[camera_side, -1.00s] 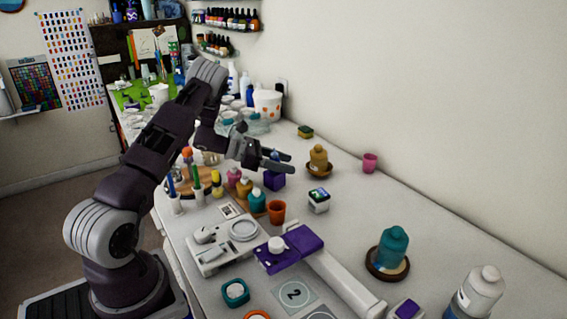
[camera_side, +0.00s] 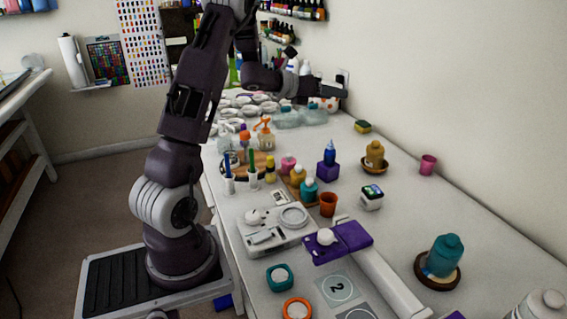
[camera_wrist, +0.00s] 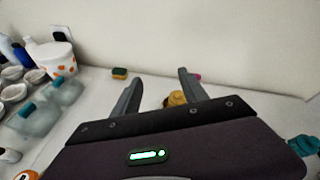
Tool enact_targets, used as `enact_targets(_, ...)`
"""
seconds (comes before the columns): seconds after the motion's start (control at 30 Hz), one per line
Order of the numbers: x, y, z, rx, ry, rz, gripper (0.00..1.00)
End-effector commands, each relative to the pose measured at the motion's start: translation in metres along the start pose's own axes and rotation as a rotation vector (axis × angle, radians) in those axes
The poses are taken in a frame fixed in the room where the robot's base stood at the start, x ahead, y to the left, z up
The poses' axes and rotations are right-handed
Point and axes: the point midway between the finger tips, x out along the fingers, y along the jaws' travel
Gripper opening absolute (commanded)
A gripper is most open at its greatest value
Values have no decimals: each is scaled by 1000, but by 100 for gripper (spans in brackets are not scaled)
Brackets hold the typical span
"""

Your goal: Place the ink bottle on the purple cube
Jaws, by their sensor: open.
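The ink bottle, small and blue with a pointed top (camera_side: 329,153), stands upright on the purple cube (camera_side: 327,172) in the side view. My gripper (camera_side: 342,91) is above and behind them, apart from both. In the wrist view its two fingers (camera_wrist: 160,77) are spread with nothing between them. The wrist view does not show the bottle or the cube.
Ochre (camera_side: 375,154) and teal (camera_side: 444,257) bottles stand on round bases to the right. An orange cup (camera_side: 328,204), a small white device (camera_side: 371,197) and a scale (camera_side: 272,229) are nearer. A sponge (camera_side: 363,126) and pink cup (camera_side: 428,165) lie near the wall.

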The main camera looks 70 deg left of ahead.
Motion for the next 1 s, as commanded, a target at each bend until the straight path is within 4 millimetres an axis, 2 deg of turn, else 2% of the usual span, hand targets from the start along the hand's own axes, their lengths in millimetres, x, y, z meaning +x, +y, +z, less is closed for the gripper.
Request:
enact_targets(0.03, -8, -30, 34, -207, -77, 74, 51)
enact_targets(0.07, -16, -46, 48, -374, -122, 123, 51)
enact_targets(0.1, -32, -68, 59, -618, -174, 180, 51)
enact_targets(0.17, -66, -105, 56, -1014, -228, 251, 51)
enact_targets(0.23, -115, -150, 23, -1490, -240, 343, 51)
enact_targets(0.27, -139, -168, 0, -1685, -228, 397, 51)
enact_targets(0.3, -170, -191, -32, -1912, -203, 479, 51)
enact_targets(0.4, -238, -230, -104, -2290, -145, 707, 51)
enact_targets(0.5, -287, -252, -153, -2480, -116, 909, 51)
enact_targets(0.6, -312, -260, -177, -2556, -110, 1025, 51)
enact_targets(0.7, -319, -262, -183, -2575, -112, 1061, 51)
enact_targets(1.0, -318, -261, -182, -2574, -115, 1058, 51)
